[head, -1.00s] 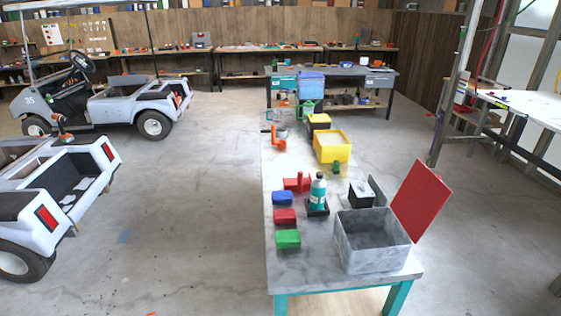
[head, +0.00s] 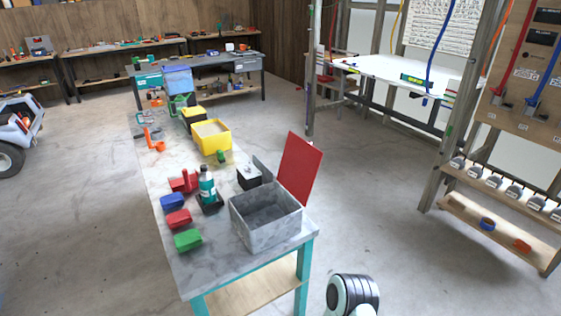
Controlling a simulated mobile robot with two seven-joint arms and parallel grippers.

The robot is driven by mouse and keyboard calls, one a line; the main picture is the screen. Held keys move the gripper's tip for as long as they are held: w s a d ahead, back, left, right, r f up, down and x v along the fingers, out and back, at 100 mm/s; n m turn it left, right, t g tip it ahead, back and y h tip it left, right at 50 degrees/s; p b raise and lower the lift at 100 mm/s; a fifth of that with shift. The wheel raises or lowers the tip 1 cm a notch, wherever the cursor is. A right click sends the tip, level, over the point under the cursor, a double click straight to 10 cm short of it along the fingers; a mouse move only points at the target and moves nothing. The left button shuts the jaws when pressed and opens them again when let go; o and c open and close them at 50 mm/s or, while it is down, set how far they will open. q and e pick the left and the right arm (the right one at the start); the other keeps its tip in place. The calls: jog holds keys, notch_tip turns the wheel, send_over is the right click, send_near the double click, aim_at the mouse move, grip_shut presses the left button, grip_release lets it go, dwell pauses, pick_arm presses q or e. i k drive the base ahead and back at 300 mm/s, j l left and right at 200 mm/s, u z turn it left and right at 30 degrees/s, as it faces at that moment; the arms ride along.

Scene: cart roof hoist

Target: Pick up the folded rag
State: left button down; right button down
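No thing in the head view is clearly a folded rag. Small soft-edged blue (head: 173,201), red (head: 178,218) and green (head: 188,240) pieces lie in a row on the left side of the near workbench (head: 210,275); I cannot tell whether they are cloth or solid. An orange-red piece (head: 522,246) lies on the low shelf at the right, too small to make out. Neither of my grippers shows. A rounded white and black link of one of my arms shows at the bottom edge, right of the bench.
On the bench are an open grey metal box (head: 265,222) with a raised red lid (head: 299,170), a teal bottle (head: 207,186), a red vise-like tool (head: 184,181) and a yellow bin (head: 211,138). A wooden rack (head: 497,200) stands right. The floor between is clear.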

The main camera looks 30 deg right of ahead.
aim_at(181, 217)
jog(key=l+u, duration=0.9)
jog(key=l, duration=0.35)
jog(key=k+l+u, duration=0.15)
jog(key=l, duration=0.35)
jog(key=k+l, duration=0.1)
jog(key=l, duration=0.4)
jog(key=k+l, duration=0.1)
jog(key=l, duration=0.35)
jog(key=k+l, duration=0.1)
jog(key=l, duration=0.4)
jog(key=k+l+u, duration=0.1)
jog(key=l, duration=0.4)
jog(key=k+l, duration=0.1)
jog(key=l, duration=0.4)
